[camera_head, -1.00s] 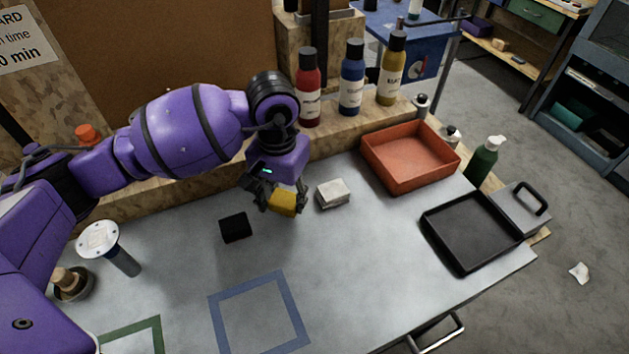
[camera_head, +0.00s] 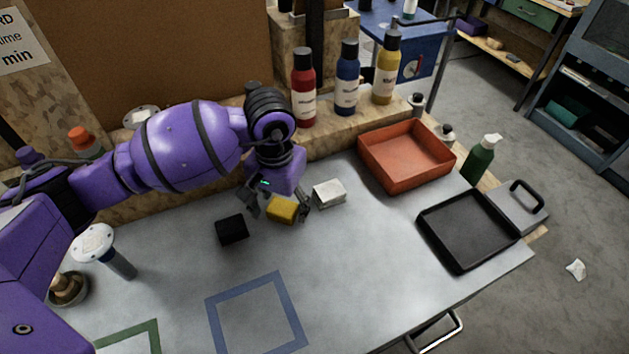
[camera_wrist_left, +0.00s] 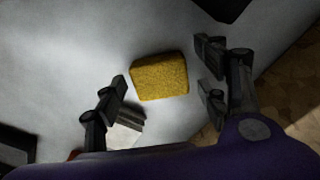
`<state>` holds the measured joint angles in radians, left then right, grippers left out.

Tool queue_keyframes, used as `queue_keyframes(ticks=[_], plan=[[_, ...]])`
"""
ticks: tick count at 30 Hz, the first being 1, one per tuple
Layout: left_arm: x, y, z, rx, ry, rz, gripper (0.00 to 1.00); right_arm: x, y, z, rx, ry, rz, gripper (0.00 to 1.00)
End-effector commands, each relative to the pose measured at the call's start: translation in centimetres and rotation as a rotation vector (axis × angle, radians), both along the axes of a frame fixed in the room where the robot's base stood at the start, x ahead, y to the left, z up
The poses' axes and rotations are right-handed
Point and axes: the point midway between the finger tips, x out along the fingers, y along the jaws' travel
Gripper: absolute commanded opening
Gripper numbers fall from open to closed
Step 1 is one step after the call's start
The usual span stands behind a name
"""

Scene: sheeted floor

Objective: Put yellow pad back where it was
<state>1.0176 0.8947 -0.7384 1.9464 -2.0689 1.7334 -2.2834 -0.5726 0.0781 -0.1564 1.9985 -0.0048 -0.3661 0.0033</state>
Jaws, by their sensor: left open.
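The yellow pad (camera_head: 281,209) lies on the grey table between a black pad (camera_head: 232,229) and a white pad (camera_head: 329,193). My left gripper (camera_head: 279,206) is open around it, with a finger on either side. In the left wrist view the yellow pad (camera_wrist_left: 160,77) sits ahead of the spread fingers of my left gripper (camera_wrist_left: 163,88), with clear gaps on both sides. The white pad (camera_wrist_left: 127,118) is partly hidden behind a finger there. My right gripper does not show.
An orange tray (camera_head: 407,183) and a black tray (camera_head: 466,258) stand on the right. Red (camera_head: 303,95), blue (camera_head: 347,90) and yellow (camera_head: 386,75) bottles line the back ledge. A blue taped square (camera_head: 215,327) and a green taped outline (camera_head: 152,335) mark the front. The table's middle is clear.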

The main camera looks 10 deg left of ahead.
Motion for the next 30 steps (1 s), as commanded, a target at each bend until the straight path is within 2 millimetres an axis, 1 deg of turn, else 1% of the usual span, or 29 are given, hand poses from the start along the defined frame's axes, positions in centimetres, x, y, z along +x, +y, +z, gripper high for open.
queue_keyframes(ticks=[2, 5, 8, 15, 19, 24, 30], plan=[[0.0, 0.0, 0.4, 0.000, 0.000, 0.001, 0.67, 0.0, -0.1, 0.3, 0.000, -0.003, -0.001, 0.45], [0.1, 0.0, 1.4, 0.000, -0.002, 0.000, 0.67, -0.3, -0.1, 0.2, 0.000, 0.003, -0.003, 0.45], [0.1, 0.0, 3.2, 0.000, -0.004, -0.001, 0.67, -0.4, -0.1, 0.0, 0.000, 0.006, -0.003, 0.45], [0.0, -0.1, 8.5, -0.001, -0.003, -0.001, 0.67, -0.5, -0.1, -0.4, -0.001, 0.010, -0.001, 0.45], [0.0, -0.1, 10.6, 0.000, -0.002, 0.000, 0.67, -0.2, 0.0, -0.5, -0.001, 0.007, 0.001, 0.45], [-0.1, -0.1, 12.1, 0.000, 0.001, 0.000, 0.67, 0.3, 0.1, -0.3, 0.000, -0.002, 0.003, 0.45], [-0.1, -0.1, 12.4, 0.000, 0.001, 0.001, 0.67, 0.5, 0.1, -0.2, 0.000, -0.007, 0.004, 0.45]])
